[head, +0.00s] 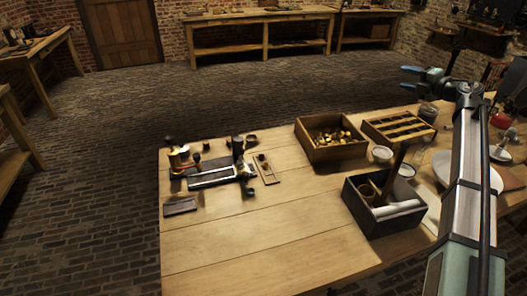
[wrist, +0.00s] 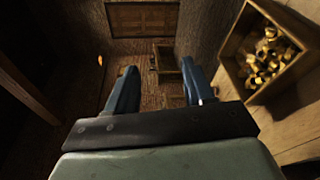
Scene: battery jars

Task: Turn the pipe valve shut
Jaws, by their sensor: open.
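My gripper (head: 405,77) is at the upper right of the head view, raised above the far right side of the table, its blue fingers spread and pointing left. In the wrist view my gripper (wrist: 161,72) has its two fingers apart with nothing between them. I cannot pick out a pipe valve with certainty. A dark metal fixture (head: 212,174) with brass-coloured parts and upright posts stands on the left of the table, well away from my gripper. A small red item (head: 502,120) shows at the right, near my arm; its shape is unclear.
A wooden box (head: 303,140) of brass pieces also shows in the wrist view (wrist: 234,45). The table's front middle (head: 260,240) is bare.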

